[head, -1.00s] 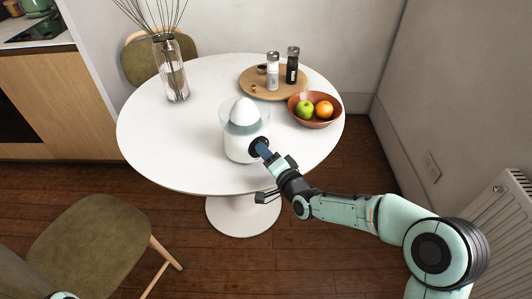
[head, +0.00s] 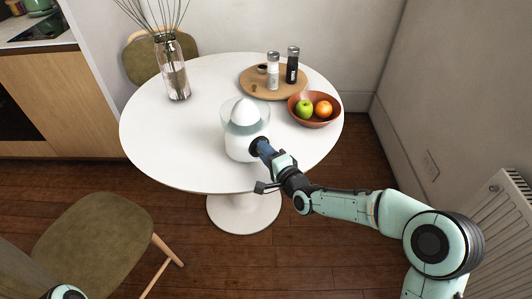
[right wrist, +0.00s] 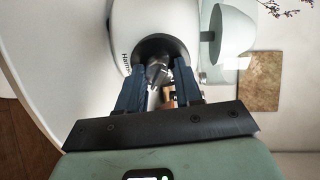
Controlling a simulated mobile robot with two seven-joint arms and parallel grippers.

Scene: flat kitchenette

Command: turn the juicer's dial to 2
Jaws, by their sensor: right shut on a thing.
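The juicer (head: 240,140) is white with a clear bowl and a white cone, and stands upright on the round white table near its front edge. Its dark round dial (head: 257,147) is on the side facing my right arm. My right gripper (head: 263,149) is at the dial, its fingers shut on it. The right wrist view shows the juicer body (right wrist: 122,35) and the dark dial (right wrist: 157,50) between the two blue-grey fingers. The dial's marks and its setting cannot be read. Of my left arm only a small piece shows at the bottom left; its gripper is not in view.
The white table (head: 160,130) also bears a glass vase (head: 174,75), a wooden tray (head: 262,92) with two shakers, and a fruit bowl (head: 314,115) right of the juicer. A chair (head: 95,235) stands at the front left. A radiator (head: 505,230) is at the right.

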